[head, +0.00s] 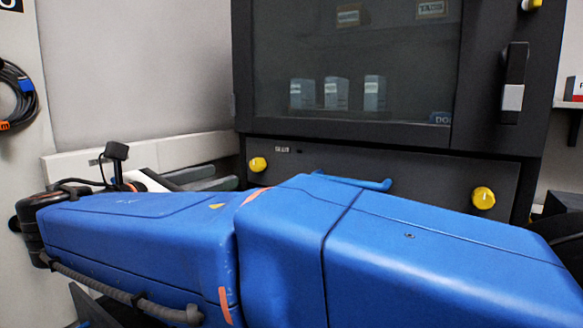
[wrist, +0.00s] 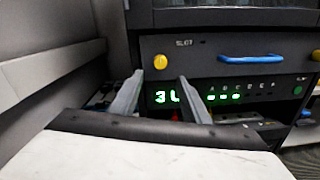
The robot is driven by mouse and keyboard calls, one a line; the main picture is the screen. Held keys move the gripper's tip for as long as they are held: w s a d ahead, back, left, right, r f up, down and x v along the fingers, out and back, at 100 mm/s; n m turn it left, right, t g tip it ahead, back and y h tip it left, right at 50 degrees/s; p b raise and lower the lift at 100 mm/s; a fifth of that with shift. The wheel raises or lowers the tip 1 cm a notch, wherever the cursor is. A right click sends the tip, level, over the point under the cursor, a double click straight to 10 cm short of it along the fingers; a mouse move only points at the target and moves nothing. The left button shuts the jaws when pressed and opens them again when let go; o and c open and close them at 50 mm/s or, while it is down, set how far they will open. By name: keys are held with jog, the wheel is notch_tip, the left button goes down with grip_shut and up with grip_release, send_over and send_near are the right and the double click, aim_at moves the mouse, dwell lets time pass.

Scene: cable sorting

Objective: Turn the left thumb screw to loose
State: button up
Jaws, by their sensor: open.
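The left thumb screw (head: 257,164) is a yellow knob at the left end of a dark panel under the cabinet door. In the wrist view the left thumb screw (wrist: 160,62) appears between and just above my fingertips. My gripper (wrist: 160,77) is open, with two grey fingers pointing towards the panel and nothing between them. In the head view my gripper (head: 212,178) is left of the screw, apart from it and partly hidden by my blue arm. Whether the screw is tight or loose cannot be told.
A second yellow thumb screw (head: 483,198) is at the panel's right. A blue handle (head: 352,182) lies between the screws. Below the panel is a lit green display (wrist: 167,97). A pale wall ledge (wrist: 50,73) runs along the left.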

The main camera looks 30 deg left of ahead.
aim_at(254, 166)
jog(key=w, duration=0.3)
jog(key=w+d, duration=0.1)
jog(key=w, duration=0.7)
jog(key=shift+d, duration=0.25)
jog(key=c, duration=1)
